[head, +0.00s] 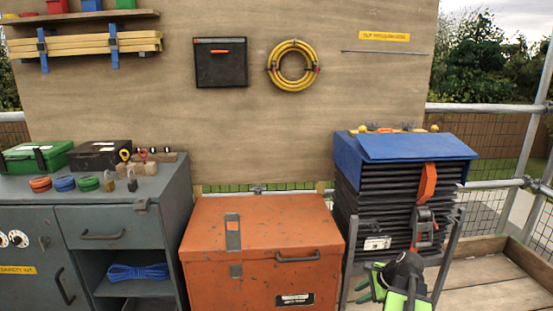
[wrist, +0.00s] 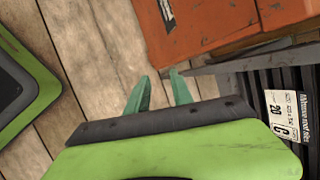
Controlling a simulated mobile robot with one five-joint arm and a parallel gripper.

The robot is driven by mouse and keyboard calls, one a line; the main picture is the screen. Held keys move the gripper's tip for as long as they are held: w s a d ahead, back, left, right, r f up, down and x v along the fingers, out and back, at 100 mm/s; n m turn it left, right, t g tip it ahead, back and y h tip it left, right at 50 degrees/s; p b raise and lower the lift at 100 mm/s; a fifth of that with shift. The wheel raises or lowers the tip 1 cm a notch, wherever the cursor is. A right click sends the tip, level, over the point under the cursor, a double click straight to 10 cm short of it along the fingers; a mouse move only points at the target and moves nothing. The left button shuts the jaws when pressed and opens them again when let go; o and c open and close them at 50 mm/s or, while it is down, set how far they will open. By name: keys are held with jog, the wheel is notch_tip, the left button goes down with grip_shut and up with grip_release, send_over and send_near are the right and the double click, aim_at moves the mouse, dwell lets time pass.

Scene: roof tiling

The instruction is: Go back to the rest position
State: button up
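My gripper (head: 368,281) shows at the lower right of the head view, in front of the black tile stack (head: 385,207) and its grey stand. In the wrist view my gripper (wrist: 159,75) has two teal fingers with a gap between them, and nothing is held. The fingers point over the wooden deck (wrist: 95,45), towards the orange chest (wrist: 205,25). The tile stack (wrist: 290,95), with a white label, is at the right of the wrist view. In the head view, my own arm hides the stack's lower right part.
The closed orange chest (head: 262,255) stands left of the stack. A grey cabinet (head: 110,215) with tools and tape rolls is further left. A blue cover (head: 415,147) and orange strap (head: 427,183) are on the stack. Metal railings (head: 490,108) stand behind; bare deck (head: 495,285) lies right.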

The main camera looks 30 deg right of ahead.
jog(key=w+a+f+n+g, duration=0.15)
jog(key=w+a+n, duration=0.3)
jog(key=a, duration=0.55)
jog(key=w+a+f+n+g, duration=0.15)
jog(key=w+a+n, duration=0.35)
jog(key=a, duration=0.6)
jog(key=s+a+n+g+h, duration=0.1)
jog(key=a+n+g+h, duration=0.15)
jog(key=a+n, duration=1.5)
jog(key=a+r+m+p, duration=0.2)
jog(key=r+p, duration=1.6)
jog(key=a+r+m+p, duration=0.1)
jog(key=r+p, duration=1.7)
jog(key=p, duration=0.1)
jog(key=shift+a+r+m+g+y, duration=0.2)
jog(key=shift+a+m+g+y, duration=0.15)
jog(key=shift+a+m+y, duration=0.1)
jog(key=shift+f, duration=0.1)
jog(key=shift+d, duration=0.1)
